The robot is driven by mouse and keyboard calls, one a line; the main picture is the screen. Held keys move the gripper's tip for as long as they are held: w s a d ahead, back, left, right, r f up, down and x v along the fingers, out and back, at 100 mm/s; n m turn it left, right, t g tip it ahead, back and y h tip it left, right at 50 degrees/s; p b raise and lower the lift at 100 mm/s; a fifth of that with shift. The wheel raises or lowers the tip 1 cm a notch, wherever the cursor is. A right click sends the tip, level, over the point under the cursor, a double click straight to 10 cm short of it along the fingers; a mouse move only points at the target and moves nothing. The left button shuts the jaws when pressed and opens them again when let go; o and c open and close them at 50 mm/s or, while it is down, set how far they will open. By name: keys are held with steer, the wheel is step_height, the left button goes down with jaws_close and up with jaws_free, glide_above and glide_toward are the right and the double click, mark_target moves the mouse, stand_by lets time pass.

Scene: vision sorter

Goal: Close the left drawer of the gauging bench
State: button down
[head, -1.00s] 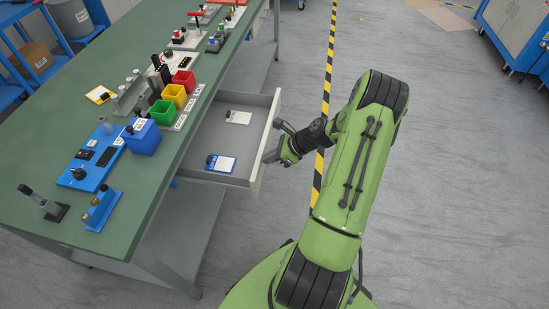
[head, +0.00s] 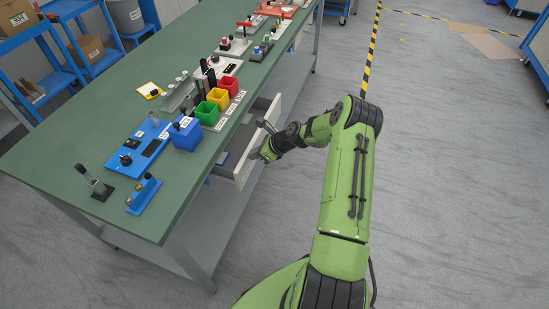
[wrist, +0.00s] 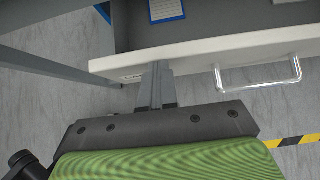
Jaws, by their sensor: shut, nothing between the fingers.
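The drawer (head: 243,176) of the green-topped gauging bench (head: 190,200) stands partly open, its front panel out past the bench edge. In the wrist view its pale front edge (wrist: 205,55) runs across the picture, with a bar handle (wrist: 258,77) on the right. A card with a blue border (wrist: 166,8) lies inside. My gripper (wrist: 156,68) is shut and empty, its fingertips at the drawer front, left of the handle. They look to be against the panel, but exact contact is hard to tell. In the head view my gripper (head: 256,154) is at the drawer's outer side.
The bench top holds red, yellow and green bins (head: 218,98), a blue bin (head: 185,133) and several gauges. A blue shelf cart (head: 60,60) stands at the far left. The floor to the right is open, with a black-yellow stripe (head: 370,55).

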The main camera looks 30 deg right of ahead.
steer(key=w+a, duration=0.3)
steer(key=w, duration=0.2)
steer(key=shift+a, duration=0.4)
steer(key=shift+d, duration=0.1)
